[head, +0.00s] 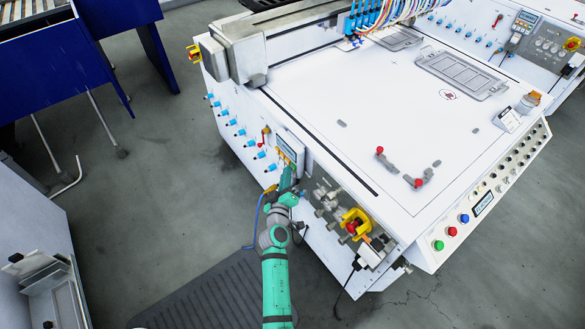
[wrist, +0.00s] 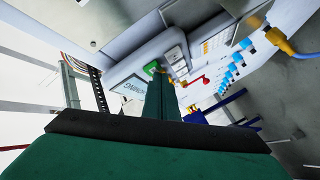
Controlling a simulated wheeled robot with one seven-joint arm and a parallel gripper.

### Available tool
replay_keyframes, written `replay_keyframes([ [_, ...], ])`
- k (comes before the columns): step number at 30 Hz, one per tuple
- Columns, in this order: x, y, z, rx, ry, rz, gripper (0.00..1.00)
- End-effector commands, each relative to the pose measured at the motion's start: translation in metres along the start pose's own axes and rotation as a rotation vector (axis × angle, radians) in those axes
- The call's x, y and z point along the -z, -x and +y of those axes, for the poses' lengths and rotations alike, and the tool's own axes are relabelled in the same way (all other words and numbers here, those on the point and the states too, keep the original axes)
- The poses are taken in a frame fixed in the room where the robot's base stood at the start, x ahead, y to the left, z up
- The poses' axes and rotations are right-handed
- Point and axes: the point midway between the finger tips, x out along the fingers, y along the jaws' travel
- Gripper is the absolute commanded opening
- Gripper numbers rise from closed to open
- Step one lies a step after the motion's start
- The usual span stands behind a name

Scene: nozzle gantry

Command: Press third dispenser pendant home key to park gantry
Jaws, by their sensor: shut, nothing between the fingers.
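A pendant (head: 289,146) with a display and a row of coloured keys is on the near left side of the white gantry machine. In the wrist view, its screen (wrist: 131,88) shows dark text, and a green key (wrist: 152,67) sits beside it. My gripper (head: 288,168) is shut and empty, at the lower part of this pendant. In the wrist view, its teal fingers (wrist: 160,80) end right by the green key and cover part of the key row. I cannot tell whether they touch. Which key is home is not readable.
Blue fittings (head: 240,132) and a red-handled valve (head: 265,135) are left of the pendant. A yellow-and-red emergency stop (head: 354,222) and pipe fittings (head: 325,197) are to the right. Another pendant (head: 525,22) is on the far machine.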

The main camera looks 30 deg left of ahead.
Motion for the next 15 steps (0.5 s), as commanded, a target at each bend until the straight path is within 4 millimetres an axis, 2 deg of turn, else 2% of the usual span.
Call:
replay_keyframes([
  [6, 0.0055, 0.008, -0.0058, 0.001, 0.0, 0.001, 0.0],
  [15, 0.0064, 0.0087, -0.0062, 0.0, 0.001, 0.001, 0.0],
])
